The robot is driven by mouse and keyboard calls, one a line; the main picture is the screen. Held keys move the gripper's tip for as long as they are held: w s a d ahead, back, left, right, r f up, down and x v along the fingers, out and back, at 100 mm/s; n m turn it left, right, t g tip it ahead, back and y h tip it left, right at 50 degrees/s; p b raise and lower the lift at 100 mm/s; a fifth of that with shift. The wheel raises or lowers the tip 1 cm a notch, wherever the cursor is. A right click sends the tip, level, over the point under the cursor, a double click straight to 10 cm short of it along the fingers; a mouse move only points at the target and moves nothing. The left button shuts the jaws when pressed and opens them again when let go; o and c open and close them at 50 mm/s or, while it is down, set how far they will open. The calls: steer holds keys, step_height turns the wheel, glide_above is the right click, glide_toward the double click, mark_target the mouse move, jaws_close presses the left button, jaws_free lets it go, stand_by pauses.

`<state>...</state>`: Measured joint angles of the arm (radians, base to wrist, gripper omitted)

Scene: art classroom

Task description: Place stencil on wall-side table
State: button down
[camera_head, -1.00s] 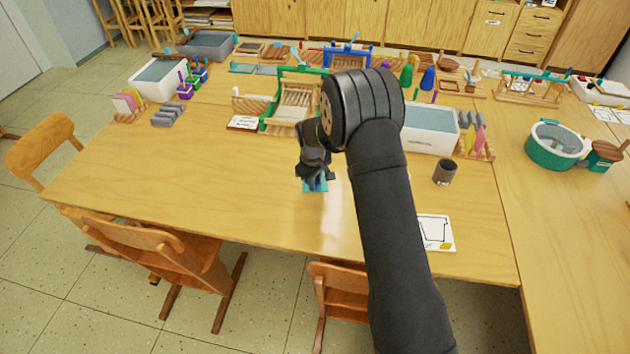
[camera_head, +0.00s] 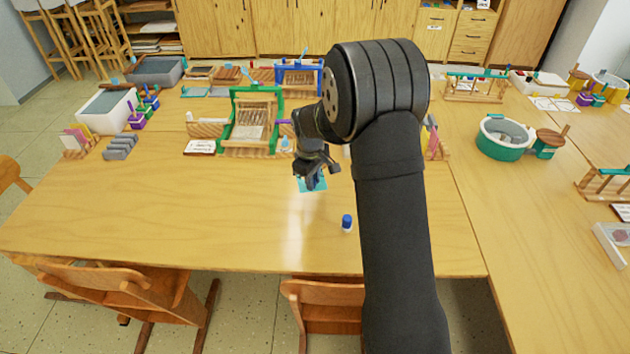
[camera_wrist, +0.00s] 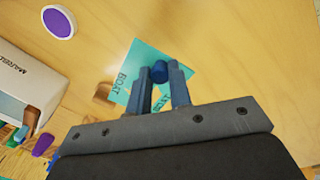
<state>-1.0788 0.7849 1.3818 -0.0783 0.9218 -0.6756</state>
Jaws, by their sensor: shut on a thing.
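The stencil is a flat teal sheet (camera_head: 318,185) with the letters BOAT, and it shows larger in the wrist view (camera_wrist: 148,56). My gripper (camera_head: 312,180) is shut on the blue knob (camera_wrist: 160,70) of the stencil; the fingers sit on both sides of it. The stencil is over the middle table (camera_head: 150,205); I cannot tell how far above the top it is. My fingers hide part of the stencil. Another wooden table (camera_head: 525,225) stands at the right. The pictures do not make clear which table is the wall-side one.
A green-framed loom (camera_head: 250,125) and white basin (camera_head: 105,112) stand behind and left. A green tub (camera_head: 505,140) and a clear-topped box (camera_head: 612,243) are on the right table, whose middle is bare. My arm hides part of the scene.

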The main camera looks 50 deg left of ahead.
steer(key=shift+w+d+r, duration=0.2)
steer(key=shift+w+d, duration=0.05)
steer(key=shift+d, duration=0.05)
steer(key=w+d+m+h, duration=0.1)
steer(key=w+d+m, duration=0.6)
steer(key=w+d, duration=0.4)
steer(key=w+d+m, duration=0.6)
steer(key=w+d, duration=0.3)
steer(key=d, duration=0.4)
steer(key=w+d+m+g, duration=0.15)
steer(key=d+m, duration=0.55)
steer(key=d, duration=0.7)
steer(key=w+d+m, duration=0.2)
steer(key=d+m, duration=0.5)
steer(key=d, duration=0.7)
steer(key=s+d+m, duration=0.4)
steer(key=d+m, duration=0.1)
steer(key=d, duration=0.4)
steer(key=s+d+m+y, duration=0.1)
steer(key=s+d+m, duration=0.3)
steer(key=d, duration=0.5)
steer(key=s+d+m, duration=0.3)
steer(key=d+m, duration=0.2)
steer(key=d, duration=0.5)
steer(key=s+d+m, duration=0.7)
steer(key=s, duration=0.5)
steer(key=s+d+m, duration=0.8)
steer(key=s, duration=0.5)
steer(key=shift+d+r+m+y, duration=0.15)
steer(key=shift+m+y, duration=0.15)
